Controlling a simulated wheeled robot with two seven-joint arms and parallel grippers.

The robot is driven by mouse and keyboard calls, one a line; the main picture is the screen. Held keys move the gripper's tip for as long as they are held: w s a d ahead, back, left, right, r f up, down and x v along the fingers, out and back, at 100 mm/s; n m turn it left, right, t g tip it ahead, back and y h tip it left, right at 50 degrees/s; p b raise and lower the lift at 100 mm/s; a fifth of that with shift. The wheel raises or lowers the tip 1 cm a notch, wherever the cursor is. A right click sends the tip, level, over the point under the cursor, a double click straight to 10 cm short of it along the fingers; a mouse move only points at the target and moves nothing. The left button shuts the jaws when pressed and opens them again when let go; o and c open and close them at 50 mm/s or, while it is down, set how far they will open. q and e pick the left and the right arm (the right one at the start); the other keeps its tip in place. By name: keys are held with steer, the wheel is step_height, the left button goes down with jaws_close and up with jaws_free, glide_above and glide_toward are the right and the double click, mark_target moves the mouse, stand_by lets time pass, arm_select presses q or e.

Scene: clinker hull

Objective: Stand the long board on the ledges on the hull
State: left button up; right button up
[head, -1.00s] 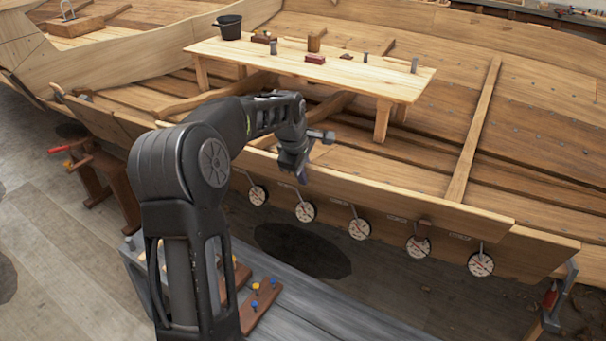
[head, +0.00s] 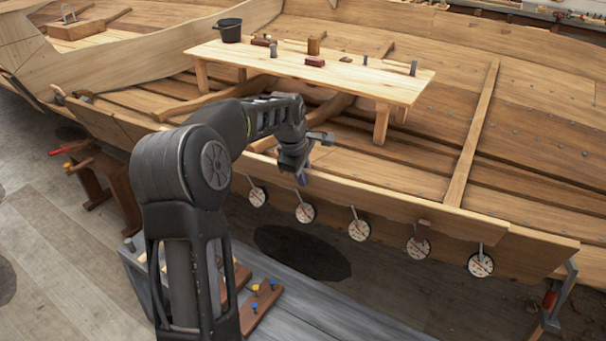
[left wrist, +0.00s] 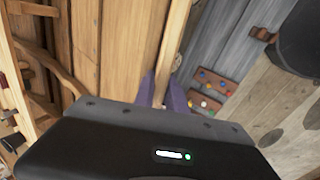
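The long board (head: 400,205) is a pale plank along the near side of the hull (head: 540,165), its lower edge close to the tops of a row of round dials. My left gripper (head: 302,177) reaches down over the board's upper edge. In the left wrist view its purple fingers (left wrist: 162,92) are on either side of the board's thin edge (left wrist: 178,40) and look closed on it. The ledges are hidden or too small to make out, so I cannot tell whether the board rests on them. My right gripper is not in view.
Several round dials (head: 359,230) hang along the hull side. A bench (head: 300,72) with small tools and a black bucket (head: 229,30) stands inside the hull. A grey worktop (head: 330,315) with wooden peg blocks (head: 262,305) is in front. A clamp (head: 555,300) is at right.

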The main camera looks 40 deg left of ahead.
arm_select(q)
steer(key=shift+o, duration=0.7)
steer(key=shift+s+d+f, duration=0.1)
steer(key=shift+f, duration=0.75)
steer(key=shift+r+b, duration=0.35)
steer(key=shift+r, duration=0.35)
steer(key=v, duration=0.8)
steer(key=shift+b, duration=0.45)
